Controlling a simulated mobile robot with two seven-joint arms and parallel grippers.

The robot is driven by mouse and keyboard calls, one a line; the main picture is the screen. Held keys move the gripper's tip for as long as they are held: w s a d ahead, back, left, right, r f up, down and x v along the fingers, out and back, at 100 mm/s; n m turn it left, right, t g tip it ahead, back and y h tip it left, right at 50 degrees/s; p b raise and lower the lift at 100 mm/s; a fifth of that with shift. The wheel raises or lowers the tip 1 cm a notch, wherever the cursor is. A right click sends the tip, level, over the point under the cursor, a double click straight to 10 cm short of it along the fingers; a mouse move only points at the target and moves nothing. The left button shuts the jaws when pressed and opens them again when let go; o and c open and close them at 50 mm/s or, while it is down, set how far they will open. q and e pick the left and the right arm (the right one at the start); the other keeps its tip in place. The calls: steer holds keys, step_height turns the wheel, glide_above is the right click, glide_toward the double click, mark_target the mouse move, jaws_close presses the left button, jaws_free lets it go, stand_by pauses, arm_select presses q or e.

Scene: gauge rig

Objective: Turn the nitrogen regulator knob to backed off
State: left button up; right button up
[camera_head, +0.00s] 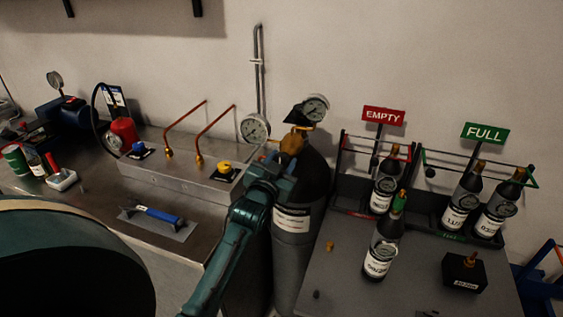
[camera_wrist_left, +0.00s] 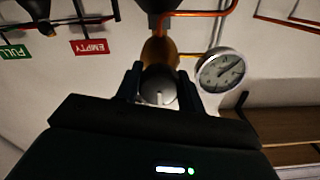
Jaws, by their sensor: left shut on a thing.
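The black gas cylinder (camera_head: 297,245) with a white label stands at the end of the bench, with a brass regulator (camera_head: 291,143) on top. One round gauge (camera_head: 255,128) sits left of the regulator and another (camera_head: 316,107) above it. My left gripper (camera_head: 276,167) is at the front of the regulator. In the left wrist view, its two dark fingers are on both sides of a grey round knob (camera_wrist_left: 158,86) with a white pointer line, and the gripper is shut on it. The regulator's brass body (camera_wrist_left: 158,52) shows behind the knob. My right gripper is not in view.
A steel manifold box (camera_head: 185,175) with copper pipes, a yellow knob (camera_head: 225,167) and a blue knob (camera_head: 138,147) is on the left bench. At right, dark bottles stand near racks marked EMPTY (camera_head: 383,116) and FULL (camera_head: 483,133). One bottle (camera_head: 382,250) stands in front of them.

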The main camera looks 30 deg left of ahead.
arm_select(q)
steer(key=o, duration=1)
steer(key=shift+c, duration=0.2)
steer(key=b+v, duration=0.2)
steer(key=v, duration=1.1)
steer(key=s+d+f+m+g+h, duration=0.1)
steer(key=s+d+f+g+h, duration=0.1)
steer(key=d+f, duration=0.4)
steer(key=s+d+f+m+g+h, duration=0.1)
steer(key=s+d+f+g+h, duration=0.2)
steer(key=f, duration=1)
steer(key=s+d+h, duration=0.1)
steer(key=s+d, duration=0.2)
steer(key=shift+s+d, duration=0.2)
steer(key=shift+d, duration=0.05)
steer(key=s+d+f, duration=0.1)
steer(key=s+f, duration=0.1)
steer(key=s+d+f+g+h, duration=0.1)
steer(key=s, duration=0.1)
steer(key=s+d+f+g, duration=0.1)
steer(key=s+d+f, duration=0.1)
steer(key=shift+d+f, duration=0.1)
steer(key=shift+f, duration=0.25)
